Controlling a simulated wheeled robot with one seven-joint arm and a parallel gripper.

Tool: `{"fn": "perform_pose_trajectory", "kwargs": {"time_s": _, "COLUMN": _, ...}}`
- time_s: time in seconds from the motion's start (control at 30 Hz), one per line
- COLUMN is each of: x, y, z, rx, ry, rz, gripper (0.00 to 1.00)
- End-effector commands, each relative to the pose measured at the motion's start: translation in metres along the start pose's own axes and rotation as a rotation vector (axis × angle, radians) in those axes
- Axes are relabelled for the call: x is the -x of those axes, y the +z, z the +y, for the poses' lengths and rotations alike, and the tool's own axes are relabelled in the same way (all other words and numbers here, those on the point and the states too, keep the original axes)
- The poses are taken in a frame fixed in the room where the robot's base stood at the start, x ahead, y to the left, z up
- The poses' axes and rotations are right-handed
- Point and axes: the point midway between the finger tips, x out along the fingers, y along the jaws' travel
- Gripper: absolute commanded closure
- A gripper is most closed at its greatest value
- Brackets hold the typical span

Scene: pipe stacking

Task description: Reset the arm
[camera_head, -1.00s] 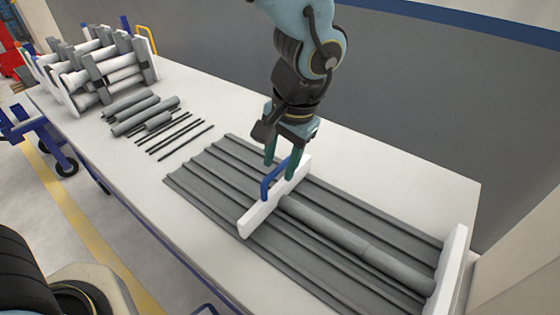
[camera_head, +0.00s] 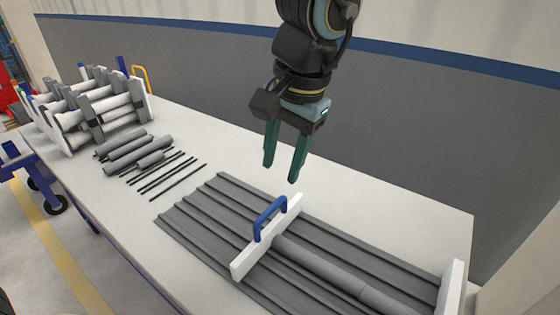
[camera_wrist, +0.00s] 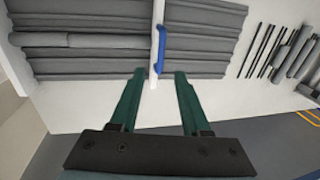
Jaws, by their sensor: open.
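My gripper (camera_head: 280,173) is open and empty, with green fingers pointing down. It hangs above the table, behind and clear of the blue handle (camera_head: 268,219). The handle sits on a white bar (camera_head: 250,258) that lies across the ribbed grey panel (camera_head: 205,215). In the wrist view my gripper's green fingertips (camera_wrist: 158,73) are spread apart, and the blue handle (camera_wrist: 161,48) shows beyond them. A grey pipe (camera_head: 320,262) lies along the panel, with one end against the white bar.
A white table (camera_head: 330,205) carries everything. Several loose grey pipes (camera_head: 128,152) and thin dark rods (camera_head: 170,178) lie to the left. A rack of pipes (camera_head: 90,110) stands at the far left. A white end block (camera_head: 450,290) stands at right. A grey wall (camera_head: 400,130) rises behind.

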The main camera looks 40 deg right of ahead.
Motion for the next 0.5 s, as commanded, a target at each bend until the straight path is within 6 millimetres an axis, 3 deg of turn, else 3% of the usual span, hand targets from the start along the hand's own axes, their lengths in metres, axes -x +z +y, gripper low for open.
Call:
{"fn": "perform_pose_trajectory", "kwargs": {"time_s": 0.33, "x": -0.001, "y": 0.001, "z": -0.003, "rx": 0.007, "ry": 0.001, "rz": -0.002, "gripper": 0.53}}
{"fn": "perform_pose_trajectory", "kwargs": {"time_s": 0.43, "x": -0.004, "y": 0.004, "z": -0.022, "rx": 0.052, "ry": 0.009, "rz": -0.010, "gripper": 0.53}}
{"fn": "perform_pose_trajectory", "kwargs": {"time_s": 0.5, "x": -0.009, "y": 0.008, "z": -0.047, "rx": 0.114, "ry": 0.021, "rz": -0.017, "gripper": 0.53}}
